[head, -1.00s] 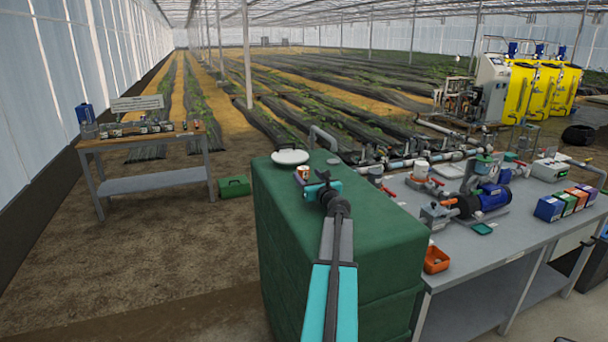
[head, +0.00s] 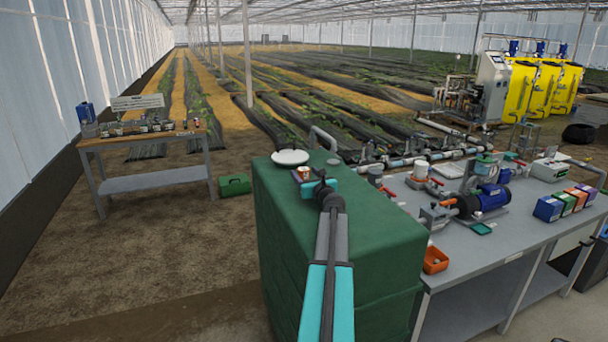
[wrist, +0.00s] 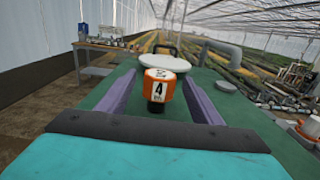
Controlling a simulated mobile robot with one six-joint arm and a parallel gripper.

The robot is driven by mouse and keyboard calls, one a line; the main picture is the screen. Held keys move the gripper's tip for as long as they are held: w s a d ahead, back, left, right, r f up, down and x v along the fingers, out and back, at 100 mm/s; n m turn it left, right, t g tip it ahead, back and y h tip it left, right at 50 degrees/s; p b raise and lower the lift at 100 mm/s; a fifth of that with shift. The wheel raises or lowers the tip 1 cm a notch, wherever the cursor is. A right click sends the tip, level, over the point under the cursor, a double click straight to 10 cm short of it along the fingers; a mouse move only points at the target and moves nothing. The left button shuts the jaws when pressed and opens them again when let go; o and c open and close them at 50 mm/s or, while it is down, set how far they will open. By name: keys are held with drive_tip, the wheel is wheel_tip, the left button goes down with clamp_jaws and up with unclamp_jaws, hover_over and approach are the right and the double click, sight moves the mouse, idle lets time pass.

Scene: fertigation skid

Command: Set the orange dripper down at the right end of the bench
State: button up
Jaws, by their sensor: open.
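My gripper (wrist: 160,78) is open, with one purple finger on each side of the dripper and a gap to both. A wooden-topped bench (head: 135,138) stands at the far left, with small parts along it. A grey bench (head: 500,247) stands at the right.
A round white lid (head: 290,157) lies on the tank just beyond the dripper. A grey bent pipe (head: 324,137) rises behind it. An orange tray (head: 435,260), a blue pump (head: 488,198) and small boxes (head: 568,202) crowd the grey bench. A green case (head: 234,185) is on the floor.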

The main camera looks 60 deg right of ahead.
sight(304, 170)
drive_tip(key=shift+x, duration=1.15)
drive_tip(key=shift+c, duration=0.2)
drive_tip(key=c, duration=1.2)
drive_tip(key=shift+r, duration=0.15)
drive_tip(key=shift+r, duration=1.2)
drive_tip(key=shift+s+a+r+b, duration=0.3)
drive_tip(key=shift+a+r, duration=0.05)
drive_tip(key=s+a+b, duration=0.1)
drive_tip(key=s+a, duration=0.2)
drive_tip(key=a, duration=0.1)
drive_tip(key=s+a+r, duration=0.1)
drive_tip(key=s+a, duration=0.2)
drive_tip(key=a, duration=0.1)
drive_tip(key=s+a+b, duration=0.1)
drive_tip(key=s+a, duration=0.2)
drive_tip(key=a, duration=0.1)
drive_tip(key=shift+a+r+b, duration=0.1)
drive_tip(key=shift+r+b, duration=0.2)
drive_tip(key=shift+b, duration=0.05)
